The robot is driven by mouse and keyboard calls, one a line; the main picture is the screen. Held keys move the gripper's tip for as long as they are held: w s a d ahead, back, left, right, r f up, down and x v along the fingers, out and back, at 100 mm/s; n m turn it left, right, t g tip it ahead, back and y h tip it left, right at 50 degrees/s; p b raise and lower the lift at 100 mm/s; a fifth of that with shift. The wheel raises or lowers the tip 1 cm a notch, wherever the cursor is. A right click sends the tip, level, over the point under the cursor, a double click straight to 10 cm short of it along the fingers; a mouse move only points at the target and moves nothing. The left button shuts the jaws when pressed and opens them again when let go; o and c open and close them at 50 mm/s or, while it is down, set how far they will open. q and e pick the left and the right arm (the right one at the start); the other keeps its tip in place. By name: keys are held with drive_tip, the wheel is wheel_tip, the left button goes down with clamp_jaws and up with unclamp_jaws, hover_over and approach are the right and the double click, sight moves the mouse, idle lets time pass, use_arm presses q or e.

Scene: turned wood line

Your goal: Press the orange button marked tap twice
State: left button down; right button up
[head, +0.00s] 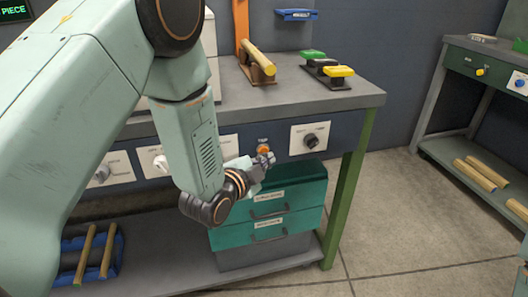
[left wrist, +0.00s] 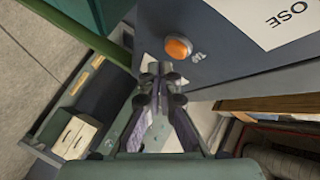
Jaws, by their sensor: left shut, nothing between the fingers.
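The orange button (head: 263,149) sits on the dark front panel of the workbench, under a small label that seems to read TAP. It also shows in the left wrist view (left wrist: 178,48) as a round orange cap in a pale ring, with small lettering beside it. My left gripper (head: 264,160) is shut and empty, with its tips just below the button and partly over its lower edge in the head view. In the left wrist view its closed fingertips (left wrist: 156,70) lie beside the button; whether they touch it I cannot tell.
A black rotary knob (head: 311,141) on a white plate sits right of the button, and a white knob (head: 160,163) sits to the left. Teal drawers (head: 300,191) stand below. Green, black and yellow pedal-like pieces (head: 339,72) lie on the benchtop. Floor at right is clear.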

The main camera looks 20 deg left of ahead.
use_arm(q)
drive_tip(key=shift+w+a, duration=0.1)
drive_tip(key=shift+w, duration=0.05)
drive_tip(key=shift+w+a, duration=0.15)
drive_tip(key=shift+w, duration=0.05)
idle(0.3)
drive_tip(key=shift+w+a, duration=0.2)
drive_tip(key=shift+w, duration=0.1)
idle(1.0)
drive_tip(key=shift+s+d+p, duration=0.3)
drive_tip(key=shift+s+d, duration=0.15)
drive_tip(key=shift+s, duration=0.2)
drive_tip(key=shift+s+d+p, duration=0.25)
drive_tip(key=shift+s+d, duration=0.45)
drive_tip(key=shift+s, duration=0.35)
drive_tip(key=shift+s+d+p, duration=0.25)
drive_tip(key=shift+s+d, duration=0.45)
drive_tip(key=shift+s, duration=0.35)
idle(0.6)
